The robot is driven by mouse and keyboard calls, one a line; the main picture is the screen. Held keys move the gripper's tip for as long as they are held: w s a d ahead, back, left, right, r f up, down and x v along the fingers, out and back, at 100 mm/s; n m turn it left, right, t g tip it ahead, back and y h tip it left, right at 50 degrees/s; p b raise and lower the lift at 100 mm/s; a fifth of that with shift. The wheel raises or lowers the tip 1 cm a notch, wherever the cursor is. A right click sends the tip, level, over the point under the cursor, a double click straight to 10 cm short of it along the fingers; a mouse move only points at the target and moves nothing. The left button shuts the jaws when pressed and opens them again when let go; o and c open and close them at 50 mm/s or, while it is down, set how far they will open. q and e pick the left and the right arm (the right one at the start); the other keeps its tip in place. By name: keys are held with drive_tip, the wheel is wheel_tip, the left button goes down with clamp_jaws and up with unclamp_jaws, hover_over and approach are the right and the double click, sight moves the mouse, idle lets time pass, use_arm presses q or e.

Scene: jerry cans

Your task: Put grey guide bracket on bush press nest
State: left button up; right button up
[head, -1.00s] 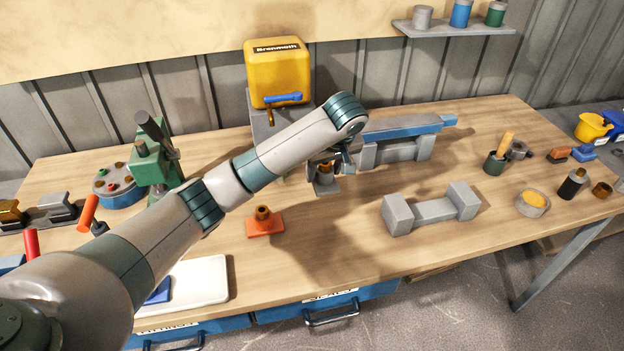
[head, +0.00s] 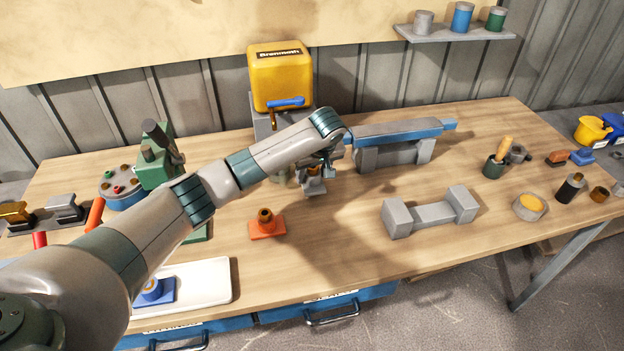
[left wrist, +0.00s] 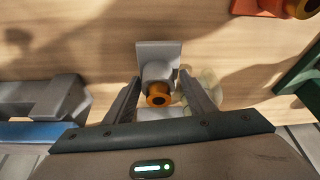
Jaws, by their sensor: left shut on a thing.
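The grey guide bracket (head: 314,188) has a flat grey plate and a boss with an orange-brown bush. In the left wrist view the bracket (left wrist: 158,52) sits between the fingers of my left gripper (left wrist: 160,98), which is shut on it. In the head view my left gripper (head: 318,168) is near the table's middle, in front of the yellow machine. I cannot tell whether the bracket touches the table. A green press (head: 155,165) stands at the left, partly behind my left arm; I take it for the bush press. Its nest is hidden. My right gripper is not in view.
An orange bracket with a bush (head: 266,228) stands in front of my gripper. A blue bracket (head: 165,291) lies on a white tray (head: 215,285). A yellow machine (head: 281,78), a blue-topped grey stand (head: 395,150) and a grey block (head: 430,213) are nearby.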

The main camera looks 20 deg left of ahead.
sight(312, 181)
use_arm(q)
drive_tip(key=shift+f+p, duration=0.4)
drive_tip(key=shift+f, duration=1)
drive_tip(key=o, duration=1.3)
drive_tip(key=shift+f, duration=0.1)
